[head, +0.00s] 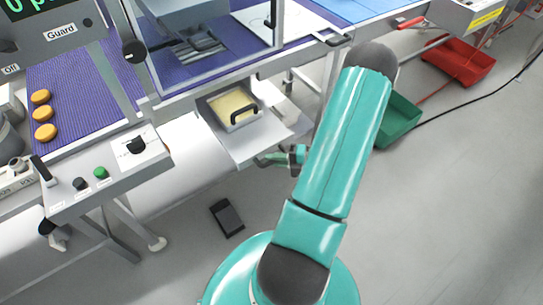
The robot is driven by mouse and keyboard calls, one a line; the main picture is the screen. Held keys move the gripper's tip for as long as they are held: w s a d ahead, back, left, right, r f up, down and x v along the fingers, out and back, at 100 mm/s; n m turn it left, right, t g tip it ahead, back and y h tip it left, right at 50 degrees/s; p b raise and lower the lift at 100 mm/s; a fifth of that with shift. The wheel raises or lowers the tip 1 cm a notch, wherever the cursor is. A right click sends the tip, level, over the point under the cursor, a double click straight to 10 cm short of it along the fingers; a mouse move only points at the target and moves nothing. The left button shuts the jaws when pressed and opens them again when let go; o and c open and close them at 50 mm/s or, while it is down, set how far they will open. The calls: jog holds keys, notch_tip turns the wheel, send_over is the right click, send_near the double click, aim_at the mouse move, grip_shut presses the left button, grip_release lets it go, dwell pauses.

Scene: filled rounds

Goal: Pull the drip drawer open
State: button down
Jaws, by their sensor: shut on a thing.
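The drip drawer (262,140) is a light grey tray that juts out from under the conveyor machine in the head view. A yellow block or fill (228,103) sits in a grey frame at its back, with a black arched handle (244,114) in front. My gripper (264,160) is at the drawer's lower front edge, to the right of its near corner. Its dark fingers are shut on the drawer's front. The exact grip is small and hard to make out. My teal arm covers the area to the right.
A control box (110,170) with knobs stands at the left, beside a purple belt with yellow rounds (42,112). A dark flat object (227,217) lies on the floor. A green bin (397,122) and red bin (460,64) stand at right.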

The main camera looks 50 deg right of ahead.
jog(key=c, duration=1.4)
grip_release()
jog(key=v, duration=1.3)
jog(key=shift+s+d, duration=0.15)
jog(key=shift+s, duration=0.15)
jog(key=shift+r, duration=0.15)
